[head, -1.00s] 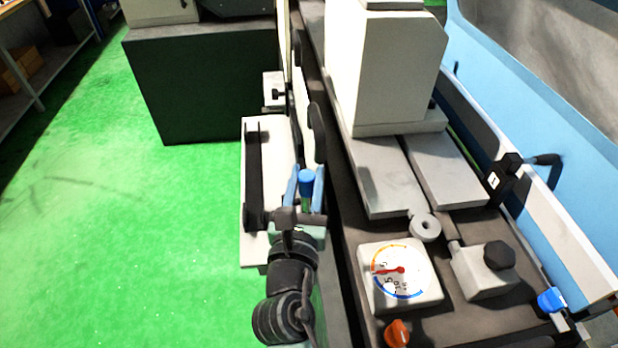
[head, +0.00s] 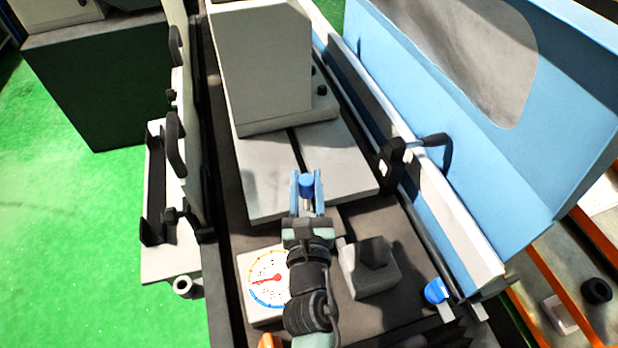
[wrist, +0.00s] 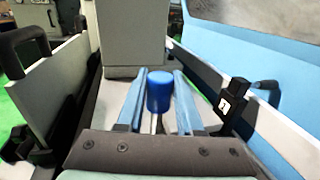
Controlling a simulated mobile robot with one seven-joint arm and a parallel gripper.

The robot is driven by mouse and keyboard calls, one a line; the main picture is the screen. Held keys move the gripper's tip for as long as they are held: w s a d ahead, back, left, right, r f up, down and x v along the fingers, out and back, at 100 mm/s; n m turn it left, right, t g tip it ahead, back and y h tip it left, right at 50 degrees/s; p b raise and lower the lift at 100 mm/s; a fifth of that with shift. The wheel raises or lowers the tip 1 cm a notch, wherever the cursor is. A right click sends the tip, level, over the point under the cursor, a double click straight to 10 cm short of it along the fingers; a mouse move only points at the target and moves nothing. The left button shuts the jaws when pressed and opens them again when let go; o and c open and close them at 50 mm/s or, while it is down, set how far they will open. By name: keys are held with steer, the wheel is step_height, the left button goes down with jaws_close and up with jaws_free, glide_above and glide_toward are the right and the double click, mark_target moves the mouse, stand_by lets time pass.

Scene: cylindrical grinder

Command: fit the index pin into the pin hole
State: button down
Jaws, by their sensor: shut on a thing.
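The index pin (head: 306,182) has a blue cap and a pale metal shank below it. My gripper (head: 307,176) is shut on it, with one blue finger on each side. In the wrist view the pin's cap (wrist: 159,92) stands between the two fingers (wrist: 160,80), roughly upright. The gripper is above the near end of the grey machine table (head: 270,195). I cannot make out the pin hole now; my gripper and wrist cover the area where a grey round boss with a hole showed earlier. The pin's lower tip is hidden.
A white dial gauge (head: 262,292) is just left of my wrist. A black clamp (head: 392,165), a blue knob (head: 436,291) and the blue guard (head: 480,130) line the right side. A pale headstock (head: 265,75) stands behind.

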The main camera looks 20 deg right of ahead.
mark_target(307, 204)
step_height(307, 204, down, 6)
steer(key=b, duration=0.5)
steer(key=shift+r, duration=0.1)
steer(key=shift+f+b, duration=1.9)
stand_by(1.6)
steer(key=shift+f, duration=0.2)
